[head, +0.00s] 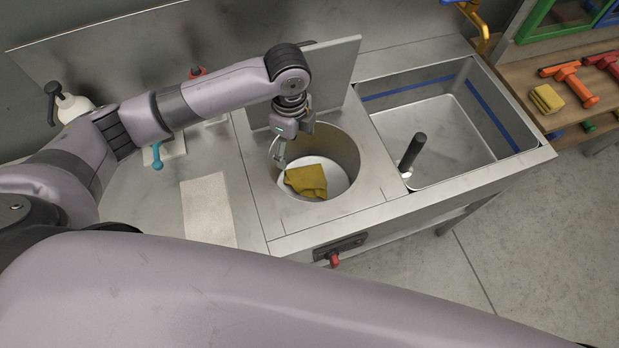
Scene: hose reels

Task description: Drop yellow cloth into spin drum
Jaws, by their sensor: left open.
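A yellow cloth (306,181) lies crumpled inside the round spin drum (345,150), on its pale bottom toward the left side. The drum is a metal well set in the steel counter, with its square lid (335,72) raised behind it. My left gripper (283,158) points down at the drum's left rear rim, just above and behind the cloth. It is open, and I see no cloth held in it. Its fingers are partly hidden by the wrist. My right gripper is not in view.
A steel sink (425,120) with a dark upright post (412,152) is right of the drum. A pale towel (208,210) lies flat to the left. A folded yellow cloth (546,98) and orange tool (574,85) sit on the wooden shelf.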

